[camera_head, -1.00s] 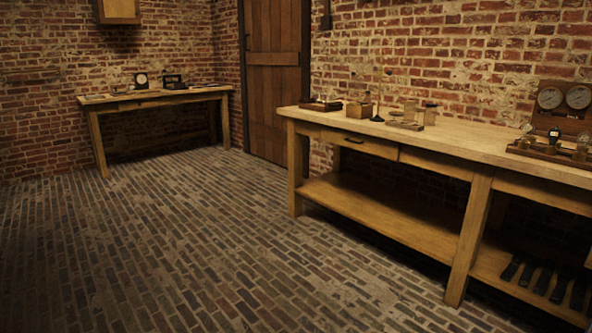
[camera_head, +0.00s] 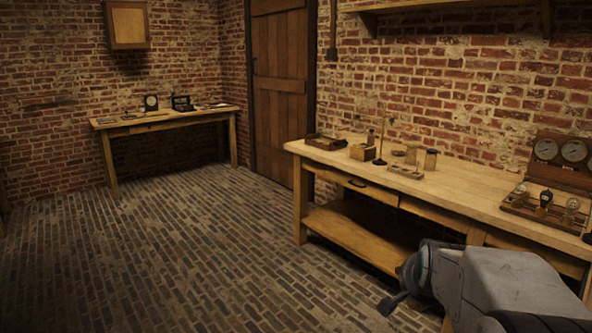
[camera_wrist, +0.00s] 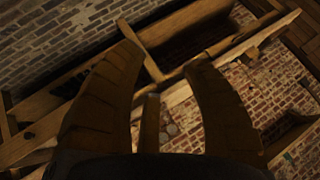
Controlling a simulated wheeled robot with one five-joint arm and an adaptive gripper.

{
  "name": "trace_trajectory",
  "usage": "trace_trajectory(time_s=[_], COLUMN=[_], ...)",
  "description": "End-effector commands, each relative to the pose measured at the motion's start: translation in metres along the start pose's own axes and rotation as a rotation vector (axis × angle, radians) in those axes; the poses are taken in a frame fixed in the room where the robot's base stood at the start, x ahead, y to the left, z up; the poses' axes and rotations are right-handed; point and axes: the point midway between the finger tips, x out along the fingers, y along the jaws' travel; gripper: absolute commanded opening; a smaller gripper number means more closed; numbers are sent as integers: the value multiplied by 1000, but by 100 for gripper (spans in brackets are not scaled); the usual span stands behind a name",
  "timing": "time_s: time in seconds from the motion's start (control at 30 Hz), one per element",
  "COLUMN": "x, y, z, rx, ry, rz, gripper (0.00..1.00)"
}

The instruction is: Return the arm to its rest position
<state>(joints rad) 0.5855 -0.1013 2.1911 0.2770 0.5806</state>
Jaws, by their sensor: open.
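My gripper (camera_head: 393,300) shows at the lower right of the head view, in front of the long workbench (camera_head: 470,193) and over the brick floor. My grey arm fills the lower right corner and hides part of the bench front. In the wrist view, the two fingers of my gripper (camera_wrist: 164,58) stand wide apart with nothing held between them. The wrist view is strongly tilted, with a wooden bench frame and brick surfaces beyond the fingers.
A side table (camera_head: 160,123) stands at the back left, by a wooden door (camera_head: 279,95). The brick floor (camera_head: 180,240) at left is clear.

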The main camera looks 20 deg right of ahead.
Motion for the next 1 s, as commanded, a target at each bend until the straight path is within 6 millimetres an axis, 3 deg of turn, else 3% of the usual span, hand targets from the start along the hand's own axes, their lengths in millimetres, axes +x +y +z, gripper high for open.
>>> trace_trajectory(time_s=[0.03, 0.2, 0.4, 0.5, 0.7, 1.0], x=[-35, -111, -187, -214, -245, -251], y=[-22, -46, -42, -34, -20, -14], z=[11, 69, 118, 134, 150, 156], rx=[-97, -415, -747, -875, -1032, -1079], ry=[-54, -229, -395, -454, -524, -547], rz=[-18, -56, -108, -130, -160, -167], gripper=[43, 43, 43, 43, 43, 43])
